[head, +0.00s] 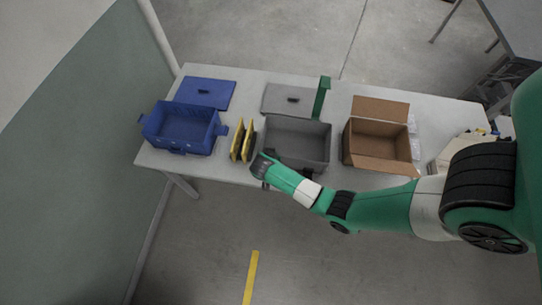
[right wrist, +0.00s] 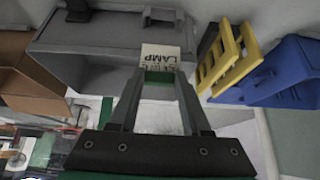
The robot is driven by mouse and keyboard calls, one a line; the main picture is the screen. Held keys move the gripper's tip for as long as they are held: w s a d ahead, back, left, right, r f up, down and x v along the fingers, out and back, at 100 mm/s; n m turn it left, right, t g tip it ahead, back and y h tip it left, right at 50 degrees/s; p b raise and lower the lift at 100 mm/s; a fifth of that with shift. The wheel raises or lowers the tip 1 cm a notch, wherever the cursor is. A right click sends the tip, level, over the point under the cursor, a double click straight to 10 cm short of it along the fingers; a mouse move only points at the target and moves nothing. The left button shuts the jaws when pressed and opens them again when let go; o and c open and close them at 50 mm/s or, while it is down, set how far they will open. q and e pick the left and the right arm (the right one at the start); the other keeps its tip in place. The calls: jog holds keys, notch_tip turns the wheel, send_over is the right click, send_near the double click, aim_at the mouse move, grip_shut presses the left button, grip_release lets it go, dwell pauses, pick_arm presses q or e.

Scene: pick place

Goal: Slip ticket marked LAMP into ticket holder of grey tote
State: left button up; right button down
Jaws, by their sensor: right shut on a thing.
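The grey tote (head: 310,160) stands open in the middle of the table. It also fills the upper left of the right wrist view (right wrist: 100,45). My right gripper (right wrist: 160,80) is shut on the white ticket marked LAMP (right wrist: 162,52), whose lettering appears upside down. The ticket is in front of the tote's wall; I cannot tell whether it touches it. In the head view my right gripper (head: 262,166) is at the tote's near left corner, and the ticket is hidden there. I cannot clearly make out the ticket holder. My left gripper is not in view.
A blue tote (head: 181,148) and yellow-and-black pieces (head: 237,142) stand left of the grey tote. An open cardboard box (head: 378,152) is on its right. A blue lid (head: 208,92), a grey lid (head: 285,99) and a green upright piece (head: 322,97) are behind.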

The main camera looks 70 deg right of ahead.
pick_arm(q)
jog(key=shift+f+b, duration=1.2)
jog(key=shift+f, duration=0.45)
pick_arm(e)
jog(key=shift+f, duration=1.85)
pick_arm(q)
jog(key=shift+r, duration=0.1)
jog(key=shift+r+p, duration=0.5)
jog(key=shift+p, duration=0.1)
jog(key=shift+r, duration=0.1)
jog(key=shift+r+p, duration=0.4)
jog(key=shift+p, duration=0.1)
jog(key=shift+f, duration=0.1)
pick_arm(e)
jog(key=shift+f, duration=0.1)
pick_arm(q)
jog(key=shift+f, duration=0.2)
pick_arm(e)
jog(key=shift+f, duration=0.65)
pick_arm(q)
jog(key=shift+b, duration=0.35)
pick_arm(e)
jog(key=shift+f, duration=0.2)
